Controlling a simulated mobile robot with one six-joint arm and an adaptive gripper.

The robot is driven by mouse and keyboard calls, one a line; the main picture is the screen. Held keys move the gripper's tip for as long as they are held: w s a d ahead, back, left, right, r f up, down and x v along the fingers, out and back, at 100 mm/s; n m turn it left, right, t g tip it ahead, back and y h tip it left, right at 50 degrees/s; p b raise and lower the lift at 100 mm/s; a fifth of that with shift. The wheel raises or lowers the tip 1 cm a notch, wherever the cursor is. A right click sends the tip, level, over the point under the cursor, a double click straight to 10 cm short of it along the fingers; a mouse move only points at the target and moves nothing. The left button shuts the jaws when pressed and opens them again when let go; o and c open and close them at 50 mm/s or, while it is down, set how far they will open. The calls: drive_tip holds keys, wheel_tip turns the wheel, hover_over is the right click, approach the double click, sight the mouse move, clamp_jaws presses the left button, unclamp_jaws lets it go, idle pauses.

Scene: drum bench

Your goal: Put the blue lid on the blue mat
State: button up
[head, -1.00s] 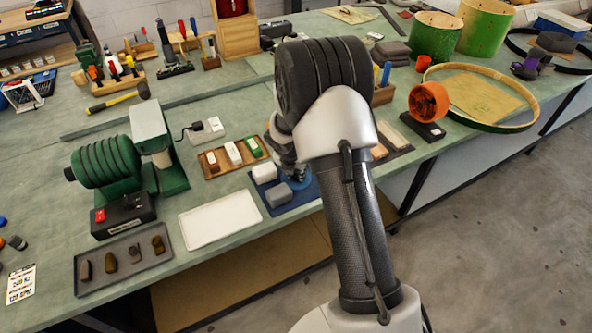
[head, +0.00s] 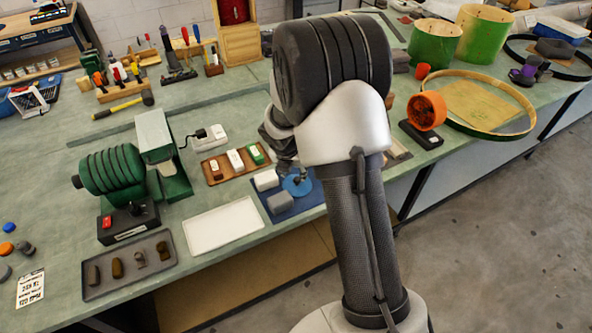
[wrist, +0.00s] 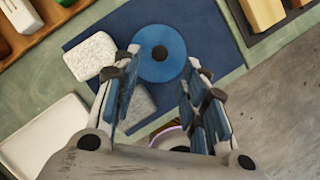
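The blue lid (wrist: 158,40), a flat disc with a dark knob at its centre, lies on the dark blue mat (wrist: 205,25). In the head view the lid (head: 299,186) lies on the right part of the mat (head: 309,203), partly behind my arm. My gripper (wrist: 163,62) is open in the wrist view, its two blue-padded fingers apart with nothing held between them. The lid shows just beyond the fingertips; the exact height of the fingers over it cannot be told. In the head view my arm hides most of the gripper.
Two pale blocks (head: 266,180) (head: 280,202) sit on the mat beside the lid. A white tray (head: 222,228) and a wooden tray of small blocks (head: 213,180) lie to the left. An orange wheel on a dark base (head: 427,110) stands to the right.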

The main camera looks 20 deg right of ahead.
drive_tip(key=s+a+r+m+p, duration=0.1)
drive_tip(key=s+a+r+m, duration=0.1)
drive_tip(key=s+r+m, duration=0.6)
drive_tip(key=s+a+r+m, duration=0.3)
drive_tip(key=s+r+m, duration=0.1)
drive_tip(key=r, duration=0.8)
drive_tip(key=s+a+r+m+y, duration=0.1)
drive_tip(key=s+a+r+m, duration=0.1)
drive_tip(key=s+m, duration=0.5)
drive_tip(key=s+a+r+m+t+y, duration=0.1)
drive_tip(key=s+a+r+m+y, duration=0.1)
drive_tip(key=s+a+m, duration=0.3)
drive_tip(key=s+r+m, duration=0.1)
drive_tip(key=s+m, duration=0.2)
drive_tip(key=s, duration=0.4)
drive_tip(key=shift+s+a+m, duration=0.2)
drive_tip(key=shift+a+m, duration=0.05)
drive_tip(key=shift+m, duration=0.05)
